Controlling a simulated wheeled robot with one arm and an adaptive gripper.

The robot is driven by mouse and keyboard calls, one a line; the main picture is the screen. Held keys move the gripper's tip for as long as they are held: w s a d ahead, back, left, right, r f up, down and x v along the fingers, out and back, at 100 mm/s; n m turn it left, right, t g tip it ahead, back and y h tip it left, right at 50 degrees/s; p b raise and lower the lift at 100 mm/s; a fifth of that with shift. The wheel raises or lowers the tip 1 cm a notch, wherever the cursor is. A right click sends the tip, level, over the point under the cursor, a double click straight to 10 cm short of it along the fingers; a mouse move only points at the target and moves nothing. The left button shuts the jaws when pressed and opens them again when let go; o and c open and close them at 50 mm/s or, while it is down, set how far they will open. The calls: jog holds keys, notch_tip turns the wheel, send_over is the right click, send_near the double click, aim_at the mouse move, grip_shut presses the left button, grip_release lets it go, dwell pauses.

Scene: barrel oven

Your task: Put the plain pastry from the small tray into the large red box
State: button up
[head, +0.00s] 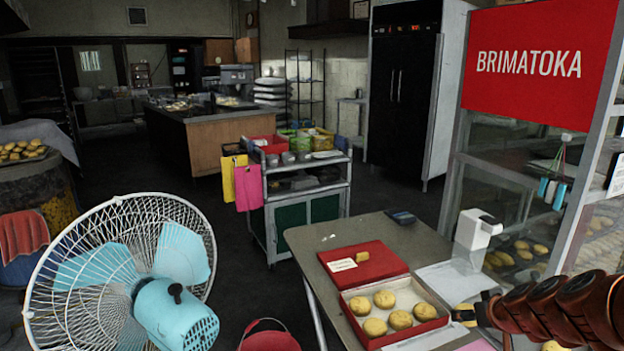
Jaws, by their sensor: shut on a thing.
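A large red box (358,337) stands open on the table, with a white inside and several round golden pastries (400,320) in it. Its red lid (385,263) lies flat behind it, with a white label and a small yellow thing on top. My gripper (467,315) reaches in from the right, just right of the box. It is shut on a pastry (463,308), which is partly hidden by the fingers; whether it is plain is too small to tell. Another pastry (553,346) shows at the bottom edge below my arm. I cannot make out the small tray.
A white dispenser (476,230) stands on the table (330,236) behind my gripper. A glass display case with a red sign (535,62) is at the right. A large fan (125,280) stands at the lower left, and a cart (300,200) behind the table.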

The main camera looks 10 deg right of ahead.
jog(key=shift+n+y, duration=0.3)
jog(key=shift+n, duration=0.1)
jog(key=w+a, duration=0.2)
jog(key=a, duration=0.3)
jog(key=w+a+r, duration=0.1)
jog(key=w+a, duration=0.2)
jog(key=a, duration=0.2)
jog(key=w+a+r, duration=0.1)
jog(key=w+a, duration=0.2)
jog(key=a, duration=0.3)
jog(key=shift+w, duration=0.25)
jog(key=w+a+r, duration=0.2)
jog(key=w+a, duration=0.1)
jog(key=a, duration=1)
notch_tip(320, 180, up, 10)
jog(key=w+a+p, duration=0.1)
jog(key=w+p, duration=0.1)
jog(key=p, duration=1.2)
jog(key=shift+w+a+f+n+y, duration=0.2)
jog(key=shift+n+y, duration=0.1)
jog(key=shift+n, duration=0.1)
jog(key=shift+d, duration=0.1)
